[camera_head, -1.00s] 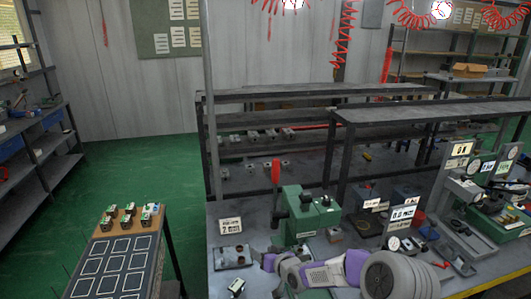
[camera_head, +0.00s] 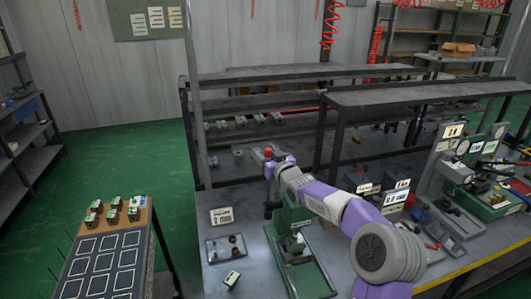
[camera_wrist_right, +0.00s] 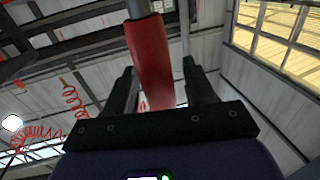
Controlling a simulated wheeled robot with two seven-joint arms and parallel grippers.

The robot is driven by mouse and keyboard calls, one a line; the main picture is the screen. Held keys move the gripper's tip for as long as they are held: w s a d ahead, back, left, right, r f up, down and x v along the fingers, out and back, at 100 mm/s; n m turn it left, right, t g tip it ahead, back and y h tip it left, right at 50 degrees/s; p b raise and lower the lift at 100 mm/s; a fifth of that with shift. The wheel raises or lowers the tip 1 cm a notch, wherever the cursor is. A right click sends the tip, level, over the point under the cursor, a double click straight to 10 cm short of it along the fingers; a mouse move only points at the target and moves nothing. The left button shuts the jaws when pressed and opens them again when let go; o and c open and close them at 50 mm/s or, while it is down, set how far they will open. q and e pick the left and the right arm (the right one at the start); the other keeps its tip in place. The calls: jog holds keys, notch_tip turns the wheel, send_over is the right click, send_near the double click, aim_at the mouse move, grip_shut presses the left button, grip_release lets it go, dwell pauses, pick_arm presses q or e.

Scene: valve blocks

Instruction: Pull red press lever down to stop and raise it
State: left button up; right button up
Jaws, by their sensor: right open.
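The green press (camera_head: 292,220) stands on the grey bench. The top of its red lever (camera_head: 268,153) shows just beyond my right gripper (camera_head: 279,163), and the lever looks upright. In the right wrist view the red lever handle (camera_wrist_right: 150,62) runs between the two black fingers of my right gripper (camera_wrist_right: 158,68). The fingers are open, with a gap visible on the right side of the handle. My right wrist and fingers hide much of the lever in the head view. My left gripper is not in view.
Left of the press are a sign (camera_head: 221,215) and a small dark tray (camera_head: 226,247). A small block (camera_head: 231,279) lies in front. Signs and another green machine (camera_head: 478,200) stand to the right. A side table (camera_head: 105,265) holds several small blocks.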

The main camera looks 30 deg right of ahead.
jog(key=shift+w, duration=0.3)
grip_shut()
dwell(0.3)
